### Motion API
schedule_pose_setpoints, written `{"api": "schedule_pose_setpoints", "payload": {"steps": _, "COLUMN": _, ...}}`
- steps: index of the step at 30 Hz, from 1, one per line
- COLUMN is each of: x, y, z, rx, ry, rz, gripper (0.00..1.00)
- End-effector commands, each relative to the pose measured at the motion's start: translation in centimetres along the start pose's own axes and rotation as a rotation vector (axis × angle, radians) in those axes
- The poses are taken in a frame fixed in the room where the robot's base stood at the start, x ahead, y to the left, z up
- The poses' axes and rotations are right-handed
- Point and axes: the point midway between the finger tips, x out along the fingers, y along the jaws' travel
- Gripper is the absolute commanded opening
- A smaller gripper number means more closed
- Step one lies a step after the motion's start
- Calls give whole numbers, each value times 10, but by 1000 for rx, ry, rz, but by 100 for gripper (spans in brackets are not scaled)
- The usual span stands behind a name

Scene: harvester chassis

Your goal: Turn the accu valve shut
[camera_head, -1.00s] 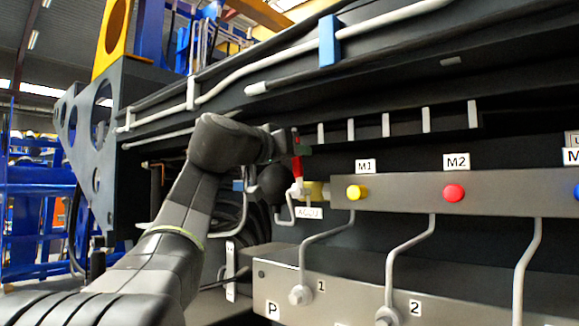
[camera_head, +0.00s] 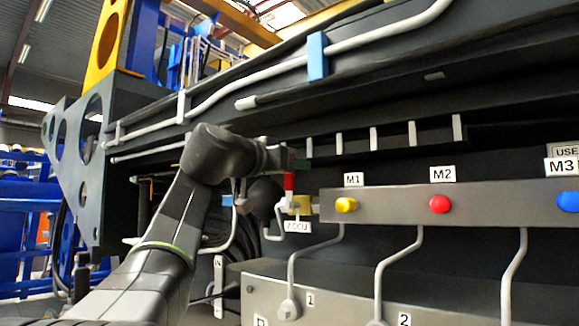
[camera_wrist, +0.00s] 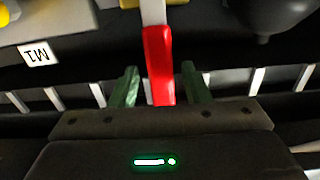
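The accu valve's red lever (camera_head: 289,181) stands roughly upright above the brass-yellow valve body (camera_head: 302,206), with the ACCU label (camera_head: 297,226) below it. My gripper (camera_head: 294,163) is at the lever's upper end and hides part of it in the head view. In the wrist view, my gripper (camera_wrist: 160,85) is open. Its two green fingers stand on either side of the red handle (camera_wrist: 159,62), with a gap visible on both sides. The handle's white stem (camera_wrist: 153,12) runs out at the top of that view.
A dark round accumulator (camera_head: 264,198) is just left of the valve. To the right runs a grey bar (camera_head: 400,204) with a yellow M1 knob (camera_head: 346,205), a red M2 knob (camera_head: 440,204) and a blue M3 knob (camera_head: 569,202). A dark beam passes above.

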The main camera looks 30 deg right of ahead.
Motion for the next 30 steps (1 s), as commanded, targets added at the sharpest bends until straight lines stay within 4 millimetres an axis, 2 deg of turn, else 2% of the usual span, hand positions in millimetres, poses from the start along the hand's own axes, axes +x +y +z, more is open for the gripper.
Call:
{"api": "schedule_pose_setpoints", "payload": {"steps": 7, "x": 0, "y": 0, "z": 0, "rx": -2, "ry": 1, "rz": -1, "gripper": 43}}
{"api": "schedule_pose_setpoints", "payload": {"steps": 11, "x": -8, "y": 0, "z": -1, "rx": -2, "ry": 3, "rz": -2, "gripper": 43}}
{"api": "schedule_pose_setpoints", "payload": {"steps": 14, "x": -23, "y": -1, "z": 0, "rx": -1, "ry": 2, "rz": -4, "gripper": 43}}
{"api": "schedule_pose_setpoints", "payload": {"steps": 24, "x": -92, "y": -1, "z": -1, "rx": -1, "ry": 2, "rz": -6, "gripper": 43}}
{"api": "schedule_pose_setpoints", "payload": {"steps": 30, "x": -121, "y": -1, "z": 0, "rx": -2, "ry": 1, "rz": -4, "gripper": 43}}
